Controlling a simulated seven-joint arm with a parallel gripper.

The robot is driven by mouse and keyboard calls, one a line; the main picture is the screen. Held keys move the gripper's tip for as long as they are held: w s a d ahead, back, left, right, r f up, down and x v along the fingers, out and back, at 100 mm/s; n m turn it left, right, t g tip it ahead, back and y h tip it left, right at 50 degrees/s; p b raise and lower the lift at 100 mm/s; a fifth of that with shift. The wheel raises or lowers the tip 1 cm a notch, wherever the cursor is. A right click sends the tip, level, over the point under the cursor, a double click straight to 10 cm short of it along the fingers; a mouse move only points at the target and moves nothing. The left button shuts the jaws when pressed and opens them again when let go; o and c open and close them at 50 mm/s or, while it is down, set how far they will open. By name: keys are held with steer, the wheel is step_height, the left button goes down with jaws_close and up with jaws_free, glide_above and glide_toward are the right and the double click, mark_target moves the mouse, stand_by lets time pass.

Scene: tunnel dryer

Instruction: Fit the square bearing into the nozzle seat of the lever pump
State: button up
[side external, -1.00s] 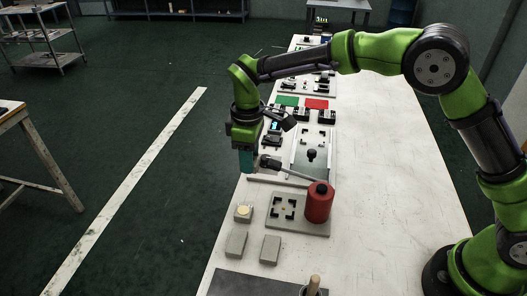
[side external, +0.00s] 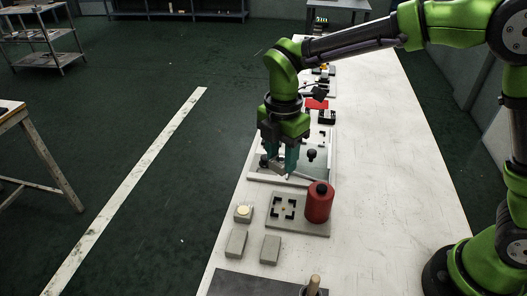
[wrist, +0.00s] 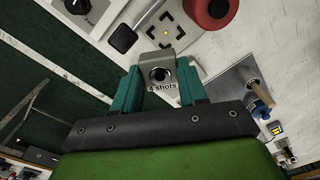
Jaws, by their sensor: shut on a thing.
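My gripper (side external: 281,166) is above the bench, just behind the lever pump's plate in the side view. In the wrist view, my gripper (wrist: 160,82) has its teal fingers shut on the square bearing (wrist: 160,58), a pale metal piece with a dark round hole. The words "4 shots" show near its lower edge. The lever pump has a red cylinder (side external: 319,204) on a grey plate (side external: 312,231). The nozzle seat (side external: 283,207) is a square of black corner brackets around an orange dot. It also shows in the wrist view (wrist: 166,31), beyond the bearing and apart from it.
A block with a cream round top (side external: 243,212) and two grey blocks (side external: 236,243) (side external: 270,250) stand left and in front of the pump. A dark mat (side external: 250,285) and a wooden handle (side external: 313,284) are at the front. The bench's right side is clear.

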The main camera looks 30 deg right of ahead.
mark_target(284, 209)
steer(key=n, duration=0.1)
steer(key=s+f+n, duration=0.1)
steer(key=n, duration=0.2)
steer(key=shift+s+d+f, duration=0.15)
steer(key=shift+s+f, duration=0.2)
steer(key=shift+f, duration=0.05)
steer(key=shift+f+n, duration=0.35)
steer(key=shift+n, duration=0.75)
steer(key=shift+f, duration=0.3)
step_height(284, 209, down, 9)
steer(key=shift+w+f, duration=0.1)
steer(key=shift+f, duration=0.05)
steer(key=o, duration=1.2)
steer(key=shift+f, duration=0.15)
